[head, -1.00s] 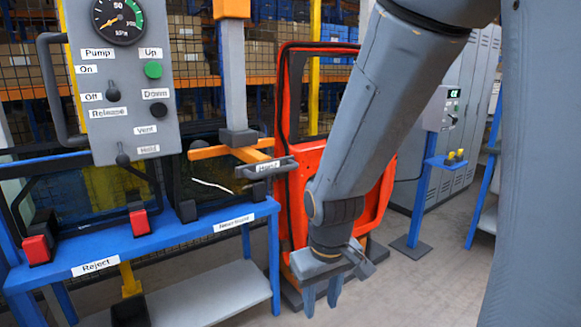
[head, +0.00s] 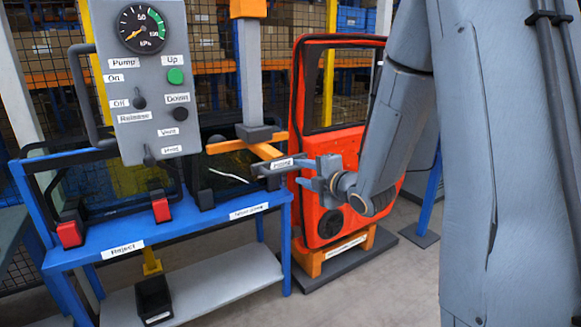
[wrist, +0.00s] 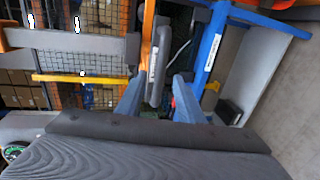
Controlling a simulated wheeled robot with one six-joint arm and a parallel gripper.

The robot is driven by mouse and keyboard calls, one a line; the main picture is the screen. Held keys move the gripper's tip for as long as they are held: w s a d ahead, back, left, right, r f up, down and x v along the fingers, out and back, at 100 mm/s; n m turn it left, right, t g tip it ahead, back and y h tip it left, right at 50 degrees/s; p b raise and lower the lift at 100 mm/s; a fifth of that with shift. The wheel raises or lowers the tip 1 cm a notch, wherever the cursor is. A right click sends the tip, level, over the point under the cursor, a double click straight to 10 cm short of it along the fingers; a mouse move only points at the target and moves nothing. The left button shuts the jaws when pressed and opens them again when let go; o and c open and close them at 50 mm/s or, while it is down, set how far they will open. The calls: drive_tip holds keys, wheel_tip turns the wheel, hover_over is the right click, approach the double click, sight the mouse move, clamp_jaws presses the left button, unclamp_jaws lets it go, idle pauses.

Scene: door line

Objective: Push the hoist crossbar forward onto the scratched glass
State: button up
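The hoist's orange crossbar (head: 244,148) hangs under the grey mast, with a dark grey labelled handle (head: 281,166) on its right side. The scratched glass (head: 205,172) stands behind it in the blue rack's right bay, with a white scratch across it. A gap between crossbar and glass cannot be judged. My gripper (head: 310,174) is at the handle's right end, fingers apart. In the wrist view, my gripper (wrist: 160,88) has the handle (wrist: 157,65) between or just beyond its open fingers; contact cannot be told.
A grey control panel (head: 146,85) with a gauge, buttons and a side handle hangs left of the mast. The blue rack (head: 190,218) carries red clamps. An orange door (head: 318,205) stands on a base to the right. Bare floor lies in front.

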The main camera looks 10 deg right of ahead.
sight(292, 169)
drive_tip(key=shift+p+x, duration=0.95)
drive_tip(key=shift+x, duration=2.6)
clamp_jaws()
